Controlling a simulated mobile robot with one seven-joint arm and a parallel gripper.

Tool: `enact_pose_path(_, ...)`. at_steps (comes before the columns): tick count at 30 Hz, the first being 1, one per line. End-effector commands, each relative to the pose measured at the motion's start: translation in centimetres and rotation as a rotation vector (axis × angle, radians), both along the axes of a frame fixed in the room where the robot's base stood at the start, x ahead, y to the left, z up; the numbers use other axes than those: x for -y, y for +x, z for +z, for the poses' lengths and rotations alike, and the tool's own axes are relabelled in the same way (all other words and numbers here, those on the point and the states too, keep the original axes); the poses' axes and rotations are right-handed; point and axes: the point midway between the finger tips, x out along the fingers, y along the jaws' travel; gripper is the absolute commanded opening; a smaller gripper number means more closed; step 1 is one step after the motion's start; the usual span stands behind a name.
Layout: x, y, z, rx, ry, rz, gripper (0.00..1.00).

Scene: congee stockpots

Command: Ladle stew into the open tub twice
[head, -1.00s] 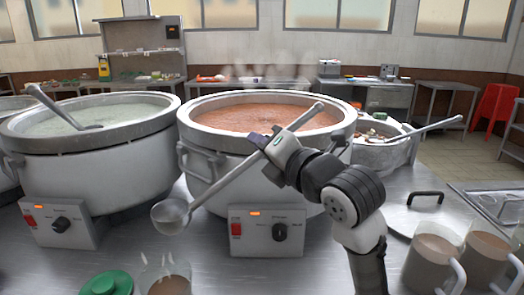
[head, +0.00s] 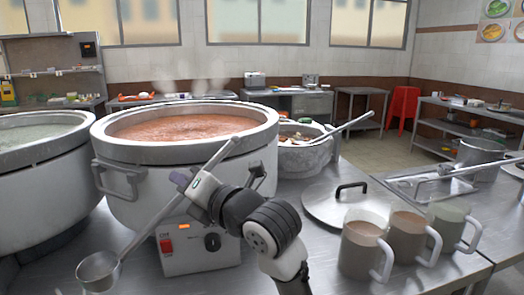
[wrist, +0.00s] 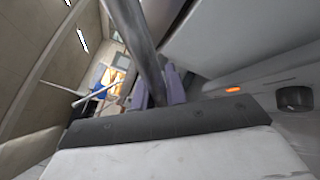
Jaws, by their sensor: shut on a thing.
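My gripper (head: 182,180) is shut on the handle of a steel ladle (head: 153,222). The ladle hangs tilted in front of the middle pot, its bowl (head: 98,271) low at the lower left, outside any pot. I cannot make out whether the bowl holds anything. In the wrist view the handle (wrist: 142,45) runs up between the purple fingers (wrist: 174,86). The middle stockpot (head: 120,165) holds red-orange stew (head: 185,126). No open tub is clearly in view.
A pot of pale green congee (head: 40,160) stands left. A smaller pot (head: 305,158) with another ladle (head: 343,128) is behind right. A steel pot (head: 480,152) stands farther right.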

Motion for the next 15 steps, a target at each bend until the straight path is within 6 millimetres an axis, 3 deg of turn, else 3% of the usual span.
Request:
enact_pose_path(1,0.0,0.0,-1.6,-0.004,0.003,0.000,0.00)
enact_pose_path(5,0.0,0.0,-3.6,0.000,-0.001,-0.001,0.00)
enact_pose_path(7,-0.3,-0.2,-2.2,0.018,-0.023,-0.001,0.00)
enact_pose_path(15,-0.9,-0.5,-1.8,0.043,-0.065,0.000,0.00)
